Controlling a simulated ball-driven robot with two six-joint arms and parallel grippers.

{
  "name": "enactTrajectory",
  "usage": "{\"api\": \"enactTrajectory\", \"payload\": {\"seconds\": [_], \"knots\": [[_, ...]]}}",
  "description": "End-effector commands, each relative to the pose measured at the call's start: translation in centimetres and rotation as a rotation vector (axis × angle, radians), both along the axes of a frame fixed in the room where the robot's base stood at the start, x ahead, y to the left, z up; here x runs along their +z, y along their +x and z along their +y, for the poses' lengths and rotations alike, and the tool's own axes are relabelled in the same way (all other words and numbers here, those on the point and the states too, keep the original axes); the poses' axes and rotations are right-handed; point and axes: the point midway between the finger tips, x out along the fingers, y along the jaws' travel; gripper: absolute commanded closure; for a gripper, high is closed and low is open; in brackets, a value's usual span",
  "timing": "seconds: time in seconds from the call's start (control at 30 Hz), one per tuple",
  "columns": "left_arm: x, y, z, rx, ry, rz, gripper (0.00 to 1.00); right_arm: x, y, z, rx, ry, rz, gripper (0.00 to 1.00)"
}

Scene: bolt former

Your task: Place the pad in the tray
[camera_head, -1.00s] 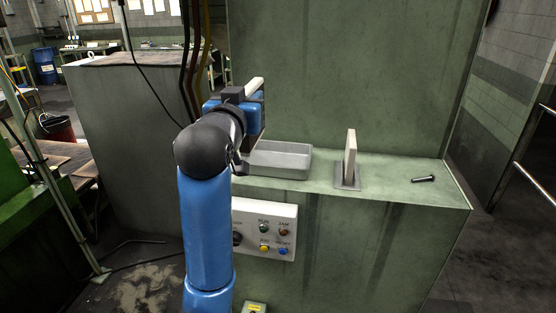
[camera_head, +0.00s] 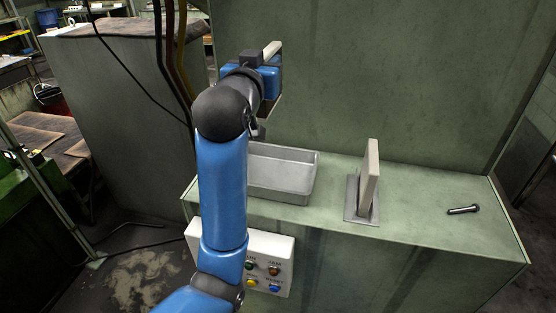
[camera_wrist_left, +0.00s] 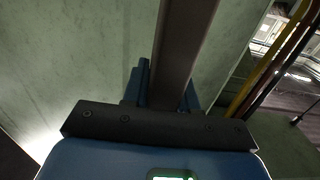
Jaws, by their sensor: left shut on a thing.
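My left gripper (camera_head: 268,78) is shut on a flat slab, which I take to be the pad (camera_head: 272,49). The pad's pale top edge shows above the gripper, and most of it is hidden behind the blue gripper body and my arm. In the left wrist view the pad (camera_wrist_left: 183,45) is a dark brownish bar running up from between the fingers (camera_wrist_left: 165,92). The grey open tray (camera_head: 296,192) sits on the green ledge below and slightly right of the gripper. The tray looks empty where visible; its left end is hidden by my arm. My right gripper is out of view.
A pale upright slab (camera_head: 371,172) stands in a grey base (camera_head: 352,207) right of the tray. A bolt (camera_head: 463,210) lies farther right on the ledge (camera_head: 425,205). A green wall rises behind. A control panel (camera_head: 272,262) is on the front face. Cables hang at the left.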

Motion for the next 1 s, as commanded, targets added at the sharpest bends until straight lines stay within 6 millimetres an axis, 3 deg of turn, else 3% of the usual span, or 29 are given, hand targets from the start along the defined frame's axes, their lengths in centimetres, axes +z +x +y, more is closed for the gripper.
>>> {"api": "enactTrajectory", "payload": {"seconds": [0.27, 0.73, 1.0], "knots": [[-2.5, 0.0, 0.0, 0.0, 0.002, 0.003, 1.0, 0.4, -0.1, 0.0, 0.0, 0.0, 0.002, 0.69], [-12.9, -0.2, 0.1, 0.0, 0.003, 0.005, 1.0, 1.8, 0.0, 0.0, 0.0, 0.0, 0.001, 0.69], [-15.9, -0.2, 0.1, 0.0, 0.0, 0.0, 1.0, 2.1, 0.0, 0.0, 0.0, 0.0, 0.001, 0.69]]}}
